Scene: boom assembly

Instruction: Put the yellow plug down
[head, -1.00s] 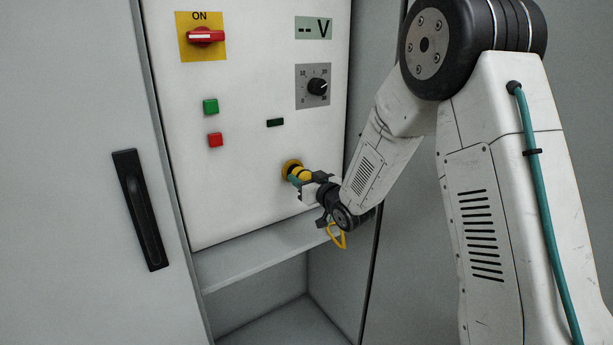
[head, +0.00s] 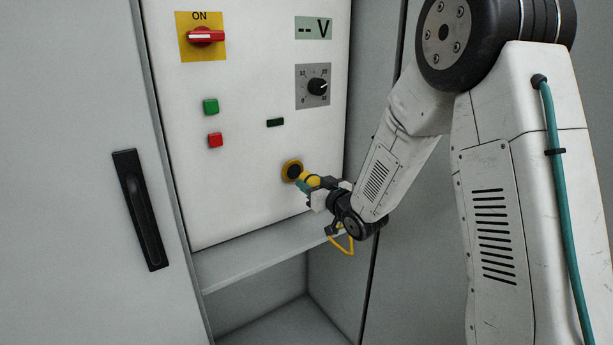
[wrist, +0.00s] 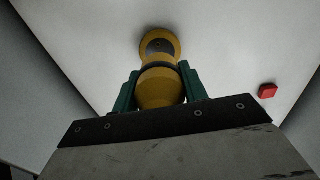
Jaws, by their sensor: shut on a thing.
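The yellow plug (head: 312,181) is held by my gripper (head: 315,185) in front of the white panel. It also shows in the wrist view (wrist: 160,88), between the two green fingers of my gripper (wrist: 158,88), which are shut on it. The yellow-ringed socket (head: 292,170) is on the panel just left of the plug in the head view, its dark centre uncovered. In the wrist view the socket (wrist: 160,43) lies straight beyond the plug. A yellow cable (head: 347,245) loops below my wrist.
A grey shelf ledge (head: 265,262) runs below the panel, bare where visible. The panel carries a red switch (head: 206,36), a dial (head: 317,86), a green button (head: 210,106) and a red button (head: 215,140). The cabinet door (head: 75,220) stands at left.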

